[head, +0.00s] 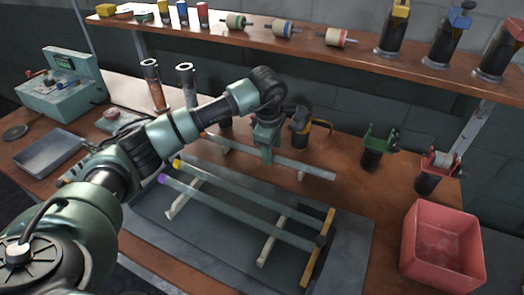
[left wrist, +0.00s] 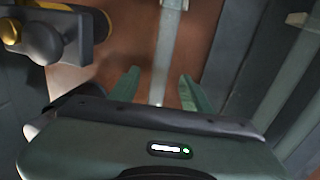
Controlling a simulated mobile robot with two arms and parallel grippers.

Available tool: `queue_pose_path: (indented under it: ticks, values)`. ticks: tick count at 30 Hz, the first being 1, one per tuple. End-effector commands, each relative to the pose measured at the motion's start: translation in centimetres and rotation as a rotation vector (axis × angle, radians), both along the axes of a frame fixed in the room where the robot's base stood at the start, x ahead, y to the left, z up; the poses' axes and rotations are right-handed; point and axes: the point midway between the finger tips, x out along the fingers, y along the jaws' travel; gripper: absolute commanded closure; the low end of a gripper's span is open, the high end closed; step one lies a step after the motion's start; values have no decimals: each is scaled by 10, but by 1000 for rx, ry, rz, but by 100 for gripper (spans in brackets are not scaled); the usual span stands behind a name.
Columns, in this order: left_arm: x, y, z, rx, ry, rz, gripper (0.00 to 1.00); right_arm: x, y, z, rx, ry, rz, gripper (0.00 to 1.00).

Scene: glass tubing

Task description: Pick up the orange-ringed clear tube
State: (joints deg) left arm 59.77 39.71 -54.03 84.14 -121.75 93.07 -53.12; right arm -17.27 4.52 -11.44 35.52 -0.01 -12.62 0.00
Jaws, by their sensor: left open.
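The orange-ringed clear tube (head: 310,171) lies at a slant across low supports behind the mat. A small orange band shows near its left end, partly behind my arm. My left gripper (head: 267,157) points down over the tube's middle and hides part of it. In the left wrist view my left gripper (left wrist: 160,90) is open, its two green fingers apart. The tube (left wrist: 164,52) runs lengthwise in the picture, in line with the gap between them. I cannot tell how far the fingertips are from it. My right gripper is not in view.
A yellow-ringed tube (head: 235,192) and a purple-ringed tube (head: 228,210) lie on a rack (head: 317,250) on the grey mat (head: 350,245). A dark yellow-topped tool (head: 300,128) stands close behind the gripper. A red bin (head: 440,250) is at right; a loaded shelf runs above.

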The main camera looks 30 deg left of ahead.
Motion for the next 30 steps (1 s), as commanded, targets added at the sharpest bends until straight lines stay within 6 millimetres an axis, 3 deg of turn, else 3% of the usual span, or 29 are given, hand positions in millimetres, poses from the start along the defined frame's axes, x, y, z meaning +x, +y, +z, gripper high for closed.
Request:
queue_pose_path:
  ticks: [6, 12, 18, 30]
  values:
    - [4, -1, -20, -2, 0, 0, 52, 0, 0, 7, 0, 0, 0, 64]
    - [4, -1, -21, -2, -1, 0, 52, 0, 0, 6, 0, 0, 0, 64]
    - [4, -1, -21, -2, -1, 0, 100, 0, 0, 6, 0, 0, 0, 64]
    - [5, -1, -17, -3, -2, -1, 100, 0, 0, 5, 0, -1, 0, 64]
